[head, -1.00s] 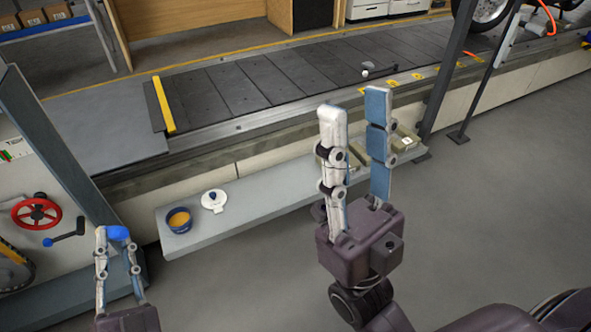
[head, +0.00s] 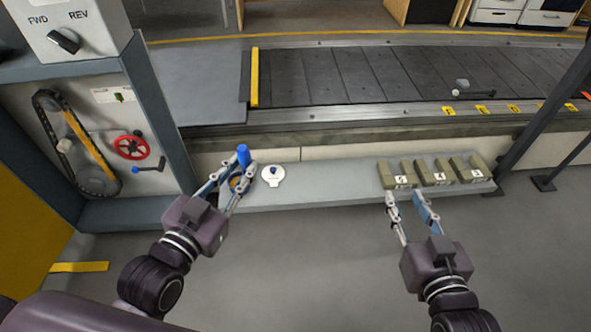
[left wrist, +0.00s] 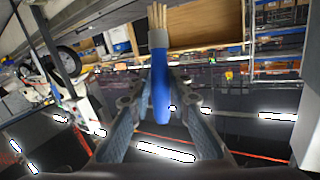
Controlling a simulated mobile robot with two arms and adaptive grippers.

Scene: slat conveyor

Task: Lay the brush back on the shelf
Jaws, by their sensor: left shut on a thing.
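The brush has a blue handle and pale bristles below a grey ferrule. My left gripper (head: 238,169) is shut on the brush, whose blue handle (head: 243,154) sticks up in the head view. The left wrist view shows the handle (left wrist: 160,85) between the fingers and the bristles beyond it; in the head view the bristles are hidden. The gripper is at the left end of the grey shelf (head: 325,188), over or in front of the blue bowl. My right gripper (head: 405,196) is open and empty, near the shelf's front edge.
A white lid-like piece (head: 272,175) lies on the shelf right of the bowl. Several olive blocks (head: 398,176) stand at its right end. The shelf's middle is clear. A machine panel with a red handwheel (head: 133,146) stands left; the conveyor (head: 345,73) runs behind.

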